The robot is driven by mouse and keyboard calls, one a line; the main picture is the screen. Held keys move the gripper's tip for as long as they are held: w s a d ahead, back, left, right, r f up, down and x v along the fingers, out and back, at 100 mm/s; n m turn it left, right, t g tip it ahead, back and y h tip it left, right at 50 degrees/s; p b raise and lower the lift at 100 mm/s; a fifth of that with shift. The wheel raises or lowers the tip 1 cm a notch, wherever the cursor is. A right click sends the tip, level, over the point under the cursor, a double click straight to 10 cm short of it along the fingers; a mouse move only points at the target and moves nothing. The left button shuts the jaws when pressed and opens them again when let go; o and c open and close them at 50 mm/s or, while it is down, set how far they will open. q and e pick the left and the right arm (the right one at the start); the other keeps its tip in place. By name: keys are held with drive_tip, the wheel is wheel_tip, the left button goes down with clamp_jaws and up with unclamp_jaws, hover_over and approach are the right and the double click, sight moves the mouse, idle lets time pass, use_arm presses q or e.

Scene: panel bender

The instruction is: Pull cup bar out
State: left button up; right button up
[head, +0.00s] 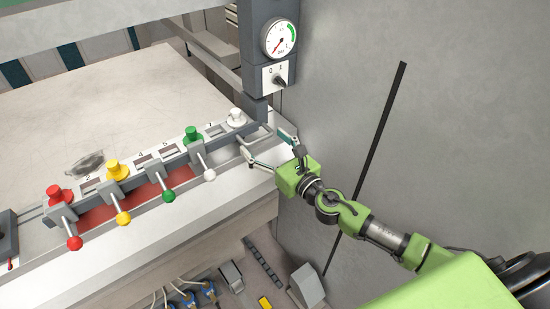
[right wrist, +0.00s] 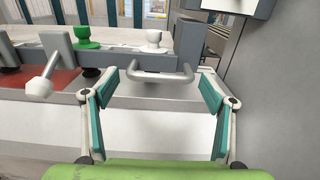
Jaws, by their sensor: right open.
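The cup bar (head: 150,172) is a long grey bar along the front of the white machine bed. Red, yellow, green and white cups sit along it, with levers tipped in matching colours. A grey U-shaped handle (right wrist: 160,78) is at its right end in the right wrist view. My right gripper (head: 267,143) is open at that end of the bar. In the right wrist view its teal-padded fingers (right wrist: 166,84) stand on either side of the handle; I cannot tell whether they touch it. My left gripper is not in view.
A grey post with a pressure gauge (head: 279,38) and a 0/1 switch (head: 280,80) rises just beyond my right gripper. A grey wall panel (head: 345,90) stands close on the right. The white bed (head: 90,110) behind the bar is mostly clear.

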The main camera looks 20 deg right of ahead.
drive_tip(key=v, duration=1)
drive_tip(key=shift+s+a+r, duration=0.2)
drive_tip(key=shift+s, duration=0.2)
